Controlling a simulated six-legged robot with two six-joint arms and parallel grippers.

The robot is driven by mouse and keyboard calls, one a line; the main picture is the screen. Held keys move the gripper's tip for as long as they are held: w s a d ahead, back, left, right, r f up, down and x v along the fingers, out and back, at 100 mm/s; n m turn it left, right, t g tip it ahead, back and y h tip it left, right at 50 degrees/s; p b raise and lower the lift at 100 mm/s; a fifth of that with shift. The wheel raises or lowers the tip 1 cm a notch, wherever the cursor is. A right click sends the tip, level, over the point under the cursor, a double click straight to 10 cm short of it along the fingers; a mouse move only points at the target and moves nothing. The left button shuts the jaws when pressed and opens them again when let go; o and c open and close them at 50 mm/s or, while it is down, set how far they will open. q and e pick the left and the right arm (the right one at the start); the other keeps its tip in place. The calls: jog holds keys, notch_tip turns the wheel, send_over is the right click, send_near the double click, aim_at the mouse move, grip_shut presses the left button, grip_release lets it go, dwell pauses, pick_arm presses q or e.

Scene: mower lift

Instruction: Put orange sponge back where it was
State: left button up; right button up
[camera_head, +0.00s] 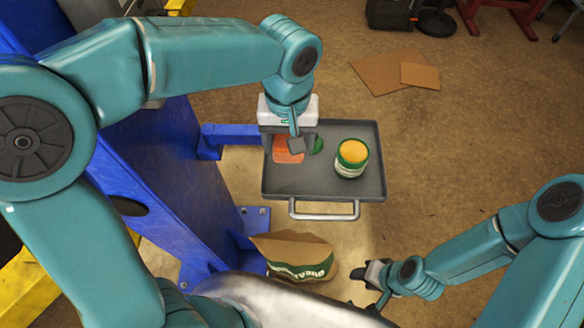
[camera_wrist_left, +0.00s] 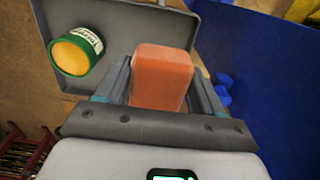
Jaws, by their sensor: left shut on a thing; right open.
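The orange sponge (camera_wrist_left: 162,77) is between the fingers of my left gripper (camera_wrist_left: 165,85), which is shut on it, in the left wrist view. In the head view the sponge (camera_head: 287,152) shows partly, over the left part of the grey tray (camera_head: 325,187). My left gripper (camera_head: 296,142) hides the rest of it. I cannot tell whether the sponge touches the tray. My right gripper (camera_head: 370,283) is open and empty, low at the right of the paper bag.
A green and white can with a yellow-orange top (camera_head: 351,158) stands on the tray's right side. A green round patch (camera_head: 317,145) shows beside the sponge. The blue lift frame (camera_head: 185,190) stands left of the tray. A brown bag (camera_head: 297,257) stands below the tray; cardboard (camera_head: 386,71) lies behind.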

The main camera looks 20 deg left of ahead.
aim_at(284, 160)
pick_arm(q)
jog(key=f, duration=0.1)
jog(key=s+f, duration=0.1)
jog(key=f, duration=0.2)
jog(key=shift+s+a+f, duration=0.1)
jog(key=shift+s+a, duration=0.1)
jog(key=shift+a, duration=0.05)
jog(key=f, duration=0.1)
jog(key=w+f, duration=0.1)
jog(key=f, duration=0.1)
jog(key=shift+w+d+f, duration=0.1)
jog(key=shift+d+f, duration=0.05)
jog(key=shift+d, duration=0.05)
jog(key=f, duration=0.1)
jog(key=s+f, duration=0.1)
jog(key=f, duration=0.1)
jog(key=shift+a+f, duration=0.1)
jog(key=shift+w+f, duration=0.25)
jog(key=shift+w, duration=0.2)
jog(key=shift+s+f, duration=0.15)
jog(key=shift+s, duration=0.15)
jog(key=o, duration=0.7)
jog(key=shift+w, duration=0.3)
jog(key=shift+s+r, duration=0.2)
jog(key=shift+r+p, duration=0.3)
notch_tip(284, 160, up, 12)
jog(key=shift+w+f, duration=0.1)
jog(key=shift+f, duration=0.15)
jog(key=shift+s, duration=0.25)
